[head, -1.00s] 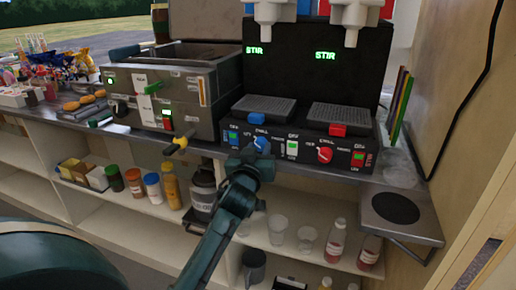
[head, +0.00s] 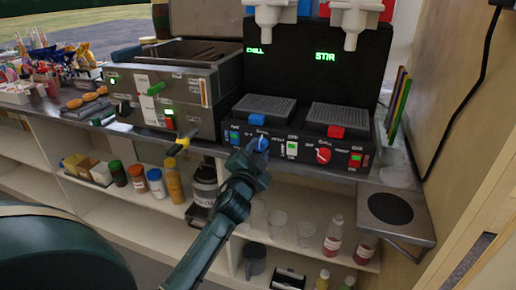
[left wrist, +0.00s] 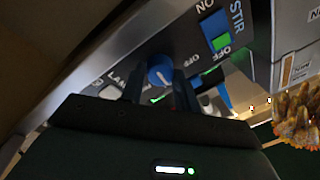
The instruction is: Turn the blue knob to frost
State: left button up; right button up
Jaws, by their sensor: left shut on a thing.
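The blue knob (head: 262,143) is on the front panel of the twin-bowl drinks machine (head: 280,139), on its left half. My left gripper (head: 254,148) is shut on the blue knob and partly hides it in the head view. In the left wrist view the knob (left wrist: 160,72) shows between the two fingers (left wrist: 158,88), with a pale pointer line on it. The green display (head: 259,50) above the left half seems to read CHILL; the right display (head: 325,57) reads STIR. The scale around the knob is too small or hidden to read. My right gripper is out of view.
A metal fryer (head: 165,92) stands left. Bottles and cups fill the shelf below. A hotplate (head: 396,209) sticks out at right.

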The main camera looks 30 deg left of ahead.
pick_arm(q)
jog(key=shift+r+m, duration=0.1)
jog(key=shift+m, duration=0.5)
jog(key=shift+m+h+p, duration=0.3)
jog(key=shift+m+p, duration=0.05)
jog(key=shift+m, duration=1.75)
jog(key=shift+a+m+t+h+p, duration=0.1)
jog(key=shift+m+t+h+p, duration=0.2)
jog(key=shift+m+p, duration=0.5)
jog(key=m, duration=0.4)
jog(key=shift+m+h+p, duration=0.3)
jog(key=shift+h+p, duration=0.05)
jog(key=shift+h, duration=0.05)
jog(key=shift+m, duration=0.6)
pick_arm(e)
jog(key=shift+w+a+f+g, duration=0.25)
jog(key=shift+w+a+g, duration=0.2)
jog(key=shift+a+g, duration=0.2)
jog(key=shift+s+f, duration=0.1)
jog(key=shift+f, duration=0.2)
pick_arm(q)
jog(key=shift+a, duration=0.1)
